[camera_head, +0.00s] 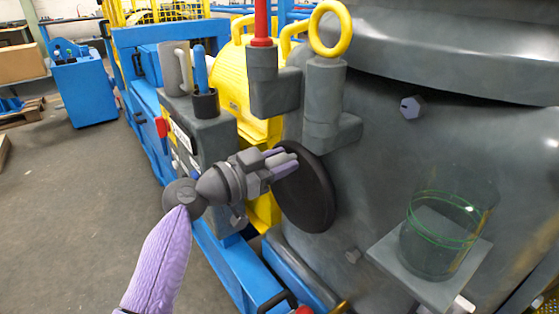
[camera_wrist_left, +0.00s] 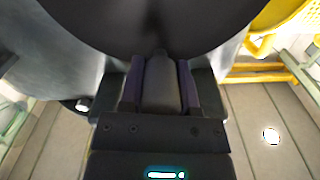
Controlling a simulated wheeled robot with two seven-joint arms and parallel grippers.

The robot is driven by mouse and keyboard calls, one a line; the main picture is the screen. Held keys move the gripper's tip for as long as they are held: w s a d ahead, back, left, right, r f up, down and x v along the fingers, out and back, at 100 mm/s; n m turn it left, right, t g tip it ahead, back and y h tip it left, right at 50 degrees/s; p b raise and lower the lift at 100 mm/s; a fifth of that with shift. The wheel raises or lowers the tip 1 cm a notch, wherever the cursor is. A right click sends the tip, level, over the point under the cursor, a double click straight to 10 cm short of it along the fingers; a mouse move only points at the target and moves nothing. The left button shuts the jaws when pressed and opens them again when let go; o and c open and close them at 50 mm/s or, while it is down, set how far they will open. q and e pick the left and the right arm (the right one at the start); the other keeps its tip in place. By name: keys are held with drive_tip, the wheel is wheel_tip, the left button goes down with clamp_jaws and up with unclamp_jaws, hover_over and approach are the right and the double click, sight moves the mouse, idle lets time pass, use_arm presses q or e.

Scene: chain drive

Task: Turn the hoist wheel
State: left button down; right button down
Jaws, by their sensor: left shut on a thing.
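The hoist wheel (camera_head: 308,197) is a dark, round disc on the side of the large grey housing in the head view. Its dark underside or face fills the top of the left wrist view (camera_wrist_left: 130,25). My left gripper (camera_head: 284,163) reaches in from the left and is at the wheel's left edge. In the left wrist view its purple-lined fingers (camera_wrist_left: 160,88) are closed on a grey, rounded wheel handle (camera_wrist_left: 161,90) that meets the dark disc. The head view hides most of this handle behind the fingers. My right gripper is not in view.
A grey control box (camera_head: 205,145) stands close behind my left wrist. Grey holders with a red rod (camera_head: 262,22) and a yellow ring (camera_head: 330,28) sit above the wheel. A glass cylinder (camera_head: 440,235) stands on a bracket (camera_head: 395,262) to the right. Floor at left is open.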

sight(322, 208)
use_arm(q)
drive_tip(key=shift+f, duration=0.15)
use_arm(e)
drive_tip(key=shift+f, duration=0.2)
